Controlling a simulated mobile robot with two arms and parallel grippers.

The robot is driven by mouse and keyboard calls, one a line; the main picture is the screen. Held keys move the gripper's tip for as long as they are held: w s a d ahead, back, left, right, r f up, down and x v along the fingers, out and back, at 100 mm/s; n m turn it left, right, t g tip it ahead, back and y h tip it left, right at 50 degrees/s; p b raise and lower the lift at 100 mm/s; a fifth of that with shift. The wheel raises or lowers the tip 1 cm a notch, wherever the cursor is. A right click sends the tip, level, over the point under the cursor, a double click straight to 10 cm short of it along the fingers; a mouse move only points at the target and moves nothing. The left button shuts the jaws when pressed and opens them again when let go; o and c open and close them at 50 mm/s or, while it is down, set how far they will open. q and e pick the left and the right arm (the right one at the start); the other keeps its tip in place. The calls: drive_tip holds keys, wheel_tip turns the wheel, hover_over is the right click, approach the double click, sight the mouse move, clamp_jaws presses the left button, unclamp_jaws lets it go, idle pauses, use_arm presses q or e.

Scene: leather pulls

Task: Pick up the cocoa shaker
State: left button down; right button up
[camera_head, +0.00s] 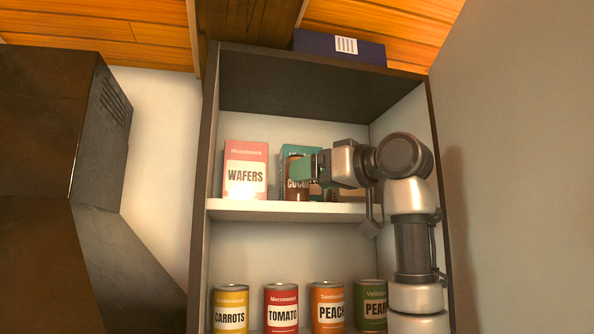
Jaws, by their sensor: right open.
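The cocoa shaker (297,192) is a small brown container with a partly readable "COCO" label. It stands on the upper shelf (290,208) of the cabinet, in front of a teal box. My right gripper (304,170) reaches in from the right at the shaker's upper part, with its jaws open. My left gripper is not in view.
A pink wafers box (246,170) stands left on the same shelf, with a teal box (287,157) behind the shaker. Cans of carrots (230,310), tomato (281,308), peach (327,306) and pear (371,305) stand below. A dark blue box (318,45) lies on top of the cabinet.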

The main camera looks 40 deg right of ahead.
drive_tip(key=w+p, duration=0.1)
drive_tip(key=w, duration=0.2)
drive_tip(key=shift+w+f, duration=0.1)
drive_tip(key=shift+w, duration=0.3)
drive_tip(key=shift+s+a, duration=0.15)
drive_tip(key=shift+s, duration=0.05)
drive_tip(key=shift+c, duration=0.5)
drive_tip(key=shift+s, duration=0.1)
drive_tip(key=shift+c, duration=1.1)
drive_tip(key=c, duration=0.7)
drive_tip(key=shift+c, duration=0.2)
